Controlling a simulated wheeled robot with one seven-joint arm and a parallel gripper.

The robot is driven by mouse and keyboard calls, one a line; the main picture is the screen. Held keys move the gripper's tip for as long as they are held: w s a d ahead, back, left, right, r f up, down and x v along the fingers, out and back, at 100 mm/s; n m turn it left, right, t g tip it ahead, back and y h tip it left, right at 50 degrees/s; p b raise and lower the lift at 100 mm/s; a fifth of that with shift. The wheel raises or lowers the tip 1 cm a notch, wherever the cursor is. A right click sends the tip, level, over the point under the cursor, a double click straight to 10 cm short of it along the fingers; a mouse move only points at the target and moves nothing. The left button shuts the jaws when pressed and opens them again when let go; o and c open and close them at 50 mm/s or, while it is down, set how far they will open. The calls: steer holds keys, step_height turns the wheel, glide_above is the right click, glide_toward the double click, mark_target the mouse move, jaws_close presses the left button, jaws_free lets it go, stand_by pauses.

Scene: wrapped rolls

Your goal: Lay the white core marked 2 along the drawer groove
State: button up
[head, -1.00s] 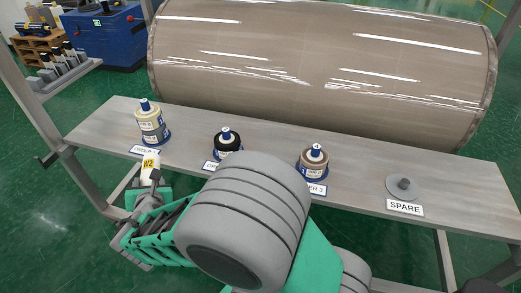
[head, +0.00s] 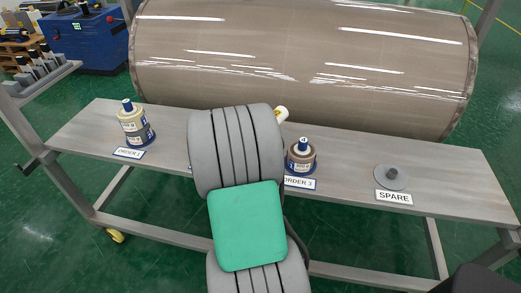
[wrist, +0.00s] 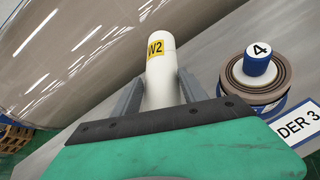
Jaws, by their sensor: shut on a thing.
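The white core (wrist: 161,65) with a yellow label reading W2 sits between the two fingers of my gripper (wrist: 160,92) in the wrist view. My gripper is shut on it. In the head view only a white and yellow end of the core (head: 282,113) shows past my arm, above the bench between the dark roll's place and the Order 3 roll. My arm hides the gripper there. No drawer groove can be made out in either view.
The grey bench (head: 345,182) carries the Order 1 roll stack (head: 135,125), the Order 3 roll (head: 301,157) and a spare peg disc (head: 391,177). A large wrapped roll (head: 300,55) lies behind. My arm hides the Order 2 spot. A blue machine (head: 85,42) stands back left.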

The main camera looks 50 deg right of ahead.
step_height(320, 180, down, 9)
steer(key=shift+r, duration=0.2)
steer(key=shift+f, duration=0.1)
steer(key=o, duration=1.5)
